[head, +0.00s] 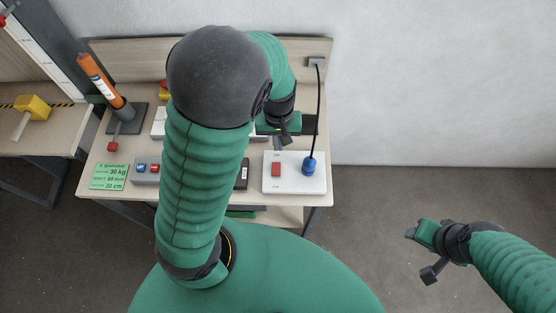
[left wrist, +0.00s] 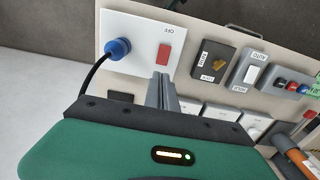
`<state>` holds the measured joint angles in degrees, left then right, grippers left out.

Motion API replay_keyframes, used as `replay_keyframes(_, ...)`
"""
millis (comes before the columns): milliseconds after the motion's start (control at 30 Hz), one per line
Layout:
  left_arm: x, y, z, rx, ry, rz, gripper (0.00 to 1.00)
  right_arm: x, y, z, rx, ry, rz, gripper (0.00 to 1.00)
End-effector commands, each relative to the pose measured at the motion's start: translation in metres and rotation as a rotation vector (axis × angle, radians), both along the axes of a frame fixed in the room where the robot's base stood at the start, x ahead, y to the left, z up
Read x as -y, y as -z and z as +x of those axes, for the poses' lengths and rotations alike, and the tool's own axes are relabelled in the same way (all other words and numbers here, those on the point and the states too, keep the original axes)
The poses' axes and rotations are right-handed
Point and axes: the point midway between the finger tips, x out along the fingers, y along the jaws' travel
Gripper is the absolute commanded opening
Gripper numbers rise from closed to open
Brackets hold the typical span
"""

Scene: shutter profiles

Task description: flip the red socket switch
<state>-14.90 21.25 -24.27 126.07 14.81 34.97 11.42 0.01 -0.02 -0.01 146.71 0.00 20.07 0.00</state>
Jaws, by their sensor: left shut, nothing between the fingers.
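The red socket switch (head: 276,169) sits on the left half of a white socket plate (head: 297,187) at the table's right end. It also shows in the left wrist view (left wrist: 164,54). A blue plug (head: 308,166) is in the same plate, right of the switch. My left gripper (head: 282,142) is shut and empty, just beyond the switch's far side in the head view. In the left wrist view its closed fingertips (left wrist: 160,78) lie close to the switch; contact cannot be told.
Other switch boxes (left wrist: 212,61) stand beside the plate. A green card (head: 109,177) and an orange tube (head: 100,80) are on the left. The floor on the right is clear.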

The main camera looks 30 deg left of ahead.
Motion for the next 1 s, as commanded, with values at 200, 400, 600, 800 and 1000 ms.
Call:
replay_keyframes(200, -0.003, 0.049, -0.001, -0.006, -0.003, 0.0, 0.0, 0.0, 0.004, 0.0, 0.0, 0.0, 0.0, 0.49)
replay_keyframes(400, -0.002, 0.09, -0.002, -0.004, -0.003, 0.0, 0.0, 0.0, 0.005, 0.0, 0.0, 0.0, 0.0, 0.49)
replay_keyframes(600, -0.002, 0.117, -0.001, -0.001, -0.003, 0.0, 0.0, 0.0, 0.004, 0.0, 0.0, 0.0, 0.0, 0.49)
replay_keyframes(800, -0.001, 0.122, 0.0, 0.001, 0.0, -0.001, 0.0, 0.0, 0.004, 0.0, 0.0, 0.0, 0.0, 0.49)
replay_keyframes(1000, 0.0, 0.12, -0.003, 0.001, 0.0, -0.001, 0.0, 0.0, 0.002, 0.0, 0.0, 0.0, 0.0, 0.49)
